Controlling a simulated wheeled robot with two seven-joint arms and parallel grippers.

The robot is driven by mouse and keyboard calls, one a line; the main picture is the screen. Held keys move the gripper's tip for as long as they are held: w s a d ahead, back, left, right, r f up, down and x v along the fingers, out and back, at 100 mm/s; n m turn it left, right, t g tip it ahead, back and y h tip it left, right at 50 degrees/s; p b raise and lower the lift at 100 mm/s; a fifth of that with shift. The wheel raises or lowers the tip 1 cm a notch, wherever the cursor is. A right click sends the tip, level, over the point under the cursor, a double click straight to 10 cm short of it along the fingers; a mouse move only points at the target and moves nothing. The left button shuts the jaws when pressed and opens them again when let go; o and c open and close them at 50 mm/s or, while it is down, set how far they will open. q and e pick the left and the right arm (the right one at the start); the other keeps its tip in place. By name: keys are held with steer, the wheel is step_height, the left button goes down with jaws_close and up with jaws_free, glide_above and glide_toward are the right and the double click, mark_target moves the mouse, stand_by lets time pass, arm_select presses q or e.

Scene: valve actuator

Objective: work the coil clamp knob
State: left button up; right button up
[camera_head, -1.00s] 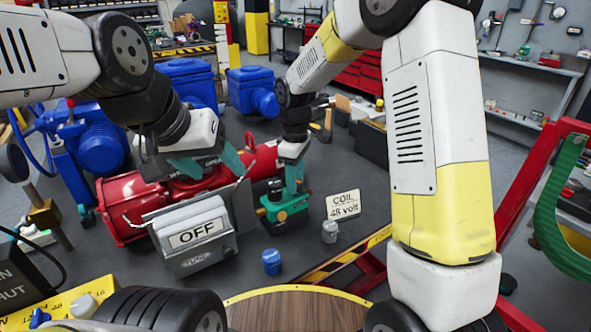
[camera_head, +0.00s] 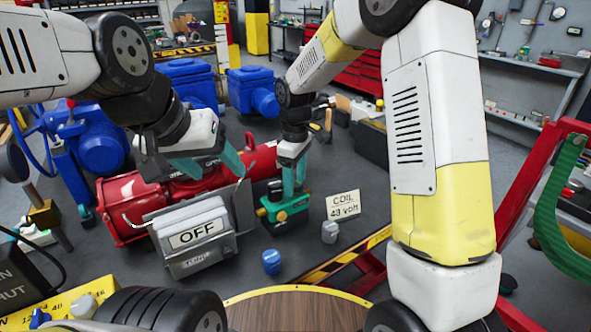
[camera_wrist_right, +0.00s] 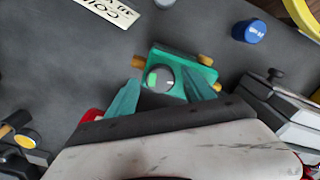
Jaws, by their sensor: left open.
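The green coil unit (camera_head: 285,210) with brass fittings stands on the grey surface, right of the grey OFF box. My right gripper (camera_head: 290,192) points down at the unit. In the right wrist view its teal fingers (camera_wrist_right: 159,78) stand apart on both sides of the knob, with gaps showing; contact cannot be told.
The grey OFF box (camera_head: 193,240) is left of the unit, and the red cylinder (camera_head: 123,205) lies behind it. A blue cap (camera_head: 271,262), a grey cap (camera_head: 330,232) and a COIL 48 volt sign (camera_head: 343,205) stand in front and right. Bare surface lies between them.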

mark_target(296, 184)
steer(key=shift+r, duration=0.1)
step_height(296, 184, up, 7)
steer(key=shift+r, duration=0.3)
steer(key=shift+s+d+r, duration=0.1)
steer(key=shift+d+r, duration=0.05)
steer(key=shift+r, duration=0.1)
steer(key=s+d+r+m+t+y, duration=0.1)
steer(key=s+d+r+m+t, duration=0.2)
steer(key=s+d+r+m, duration=0.45)
steer(key=s+d+r+m+t, duration=0.1)
steer(key=s+d+m, duration=0.1)
steer(key=s, duration=0.5)
steer(key=s+d+r+m+t+y, duration=0.1)
steer(key=s+d+m+t, duration=0.1)
steer(key=s+d, duration=0.3)
steer(key=shift+s+r+m, duration=0.15)
steer(key=shift+s+m, duration=0.4)
steer(key=shift+s, duration=0.5)
